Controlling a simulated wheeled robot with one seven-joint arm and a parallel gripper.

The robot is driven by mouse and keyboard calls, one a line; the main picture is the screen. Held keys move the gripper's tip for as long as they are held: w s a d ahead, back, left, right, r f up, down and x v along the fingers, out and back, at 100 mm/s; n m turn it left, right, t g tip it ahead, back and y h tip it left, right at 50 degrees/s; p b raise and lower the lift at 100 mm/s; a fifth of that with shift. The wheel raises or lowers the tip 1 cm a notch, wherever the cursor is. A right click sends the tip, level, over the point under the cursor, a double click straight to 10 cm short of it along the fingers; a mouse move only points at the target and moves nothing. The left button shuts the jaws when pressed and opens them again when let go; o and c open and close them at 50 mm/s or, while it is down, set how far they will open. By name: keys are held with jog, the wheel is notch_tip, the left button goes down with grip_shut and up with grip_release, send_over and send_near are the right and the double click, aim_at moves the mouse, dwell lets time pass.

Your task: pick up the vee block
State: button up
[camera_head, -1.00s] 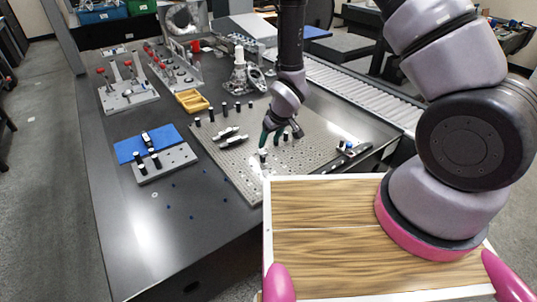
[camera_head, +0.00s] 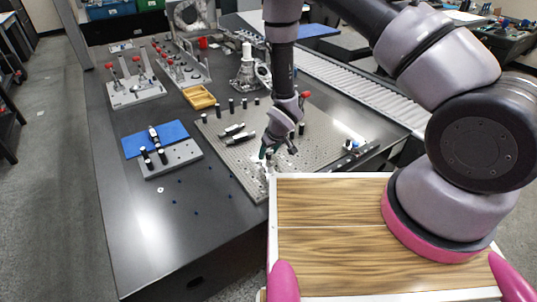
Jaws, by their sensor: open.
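My gripper (camera_head: 277,152) is open and points down over the near right part of the perforated fixture plate (camera_head: 240,173). Its dark green finger is low, close above the plate surface. I cannot pick out the vee block for certain; the wrist and fingers hide the plate directly below them. Two small silver and black pieces (camera_head: 236,134) lie on the plate to the left of my gripper, clear of it. I see nothing held in the fingers.
Several black posts stand along the plate's far side. A grey block with posts (camera_head: 180,158) sits by a blue mat (camera_head: 138,147) at left. A yellow tray (camera_head: 199,97) and red-knobbed fixtures (camera_head: 136,93) stand farther back.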

grip_shut()
jog(key=shift+r, duration=0.1)
